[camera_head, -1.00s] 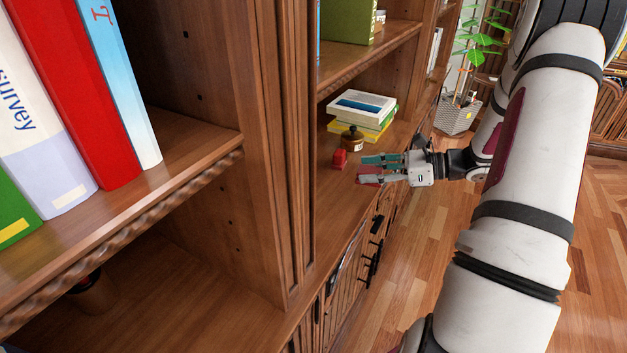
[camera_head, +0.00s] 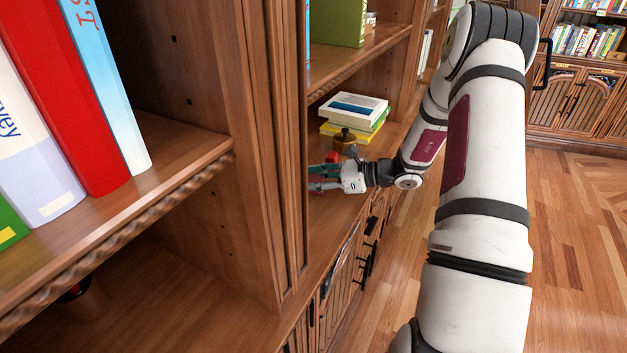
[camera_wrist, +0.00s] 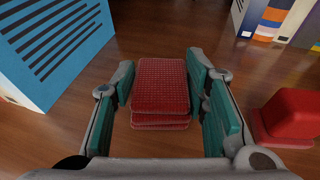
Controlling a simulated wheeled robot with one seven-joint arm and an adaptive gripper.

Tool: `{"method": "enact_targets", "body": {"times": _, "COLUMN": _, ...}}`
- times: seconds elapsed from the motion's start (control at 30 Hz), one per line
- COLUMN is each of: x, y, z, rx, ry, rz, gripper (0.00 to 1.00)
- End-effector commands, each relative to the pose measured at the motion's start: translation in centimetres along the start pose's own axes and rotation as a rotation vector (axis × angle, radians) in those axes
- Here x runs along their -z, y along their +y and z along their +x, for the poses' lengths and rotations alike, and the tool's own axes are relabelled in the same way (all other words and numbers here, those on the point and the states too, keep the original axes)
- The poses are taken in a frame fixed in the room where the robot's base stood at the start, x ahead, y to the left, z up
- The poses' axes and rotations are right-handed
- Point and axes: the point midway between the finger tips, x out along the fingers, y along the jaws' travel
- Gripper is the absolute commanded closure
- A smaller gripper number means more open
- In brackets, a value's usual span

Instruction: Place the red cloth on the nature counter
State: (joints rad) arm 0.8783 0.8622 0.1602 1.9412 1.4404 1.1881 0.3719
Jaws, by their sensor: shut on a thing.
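The red cloth (camera_wrist: 160,88) is a folded, checked stack between my gripper's two teal-padded fingers in the wrist view. My gripper (camera_wrist: 161,78) is shut on it, one finger on each side. In the head view my gripper (camera_head: 324,178) points left, low over the wooden counter (camera_head: 322,218) of the middle shelf bay. Only a little of the cloth shows there, and I cannot tell whether its underside touches the wood. No label naming the nature counter is readable.
A red block-like object (camera_wrist: 290,115) stands right of my gripper in the wrist view. A blue box or book with dark stripes (camera_wrist: 50,45) stands at left.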

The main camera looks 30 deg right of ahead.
Motion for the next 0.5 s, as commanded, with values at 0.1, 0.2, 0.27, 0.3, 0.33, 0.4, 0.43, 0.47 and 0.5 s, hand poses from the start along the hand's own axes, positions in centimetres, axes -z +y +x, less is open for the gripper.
{"method": "enact_targets", "body": {"times": 0.1, "x": 0.15, "y": -0.04, "z": 0.05, "rx": 0.0, "ry": -0.001, "rz": -0.003, "gripper": 0.91}}
{"method": "enact_targets", "body": {"times": 0.2, "x": 0.13, "y": -0.04, "z": 0.03, "rx": 0.001, "ry": 0.0, "rz": -0.002, "gripper": 0.91}}
{"method": "enact_targets", "body": {"times": 0.27, "x": 0.18, "y": -0.04, "z": 0.05, "rx": 0.001, "ry": -0.001, "rz": -0.002, "gripper": 0.91}}
{"method": "enact_targets", "body": {"times": 0.3, "x": 0.29, "y": -0.05, "z": 0.08, "rx": 0.001, "ry": -0.001, "rz": -0.002, "gripper": 0.91}}
{"method": "enact_targets", "body": {"times": 0.33, "x": 0.39, "y": -0.05, "z": 0.11, "rx": 0.001, "ry": -0.001, "rz": -0.002, "gripper": 0.91}}
{"method": "enact_targets", "body": {"times": 0.4, "x": 0.49, "y": -0.05, "z": 0.13, "rx": 0.001, "ry": 0.0, "rz": -0.002, "gripper": 0.55}}
{"method": "enact_targets", "body": {"times": 0.43, "x": 0.46, "y": -0.04, "z": 0.11, "rx": 0.001, "ry": 0.0, "rz": -0.002, "gripper": 0.48}}
{"method": "enact_targets", "body": {"times": 0.47, "x": 0.45, "y": -0.04, "z": 0.11, "rx": 0.001, "ry": 0.0, "rz": -0.002, "gripper": 0.41}}
{"method": "enact_targets", "body": {"times": 0.5, "x": 0.44, "y": -0.04, "z": 0.1, "rx": 0.001, "ry": 0.0, "rz": -0.002, "gripper": 0.39}}
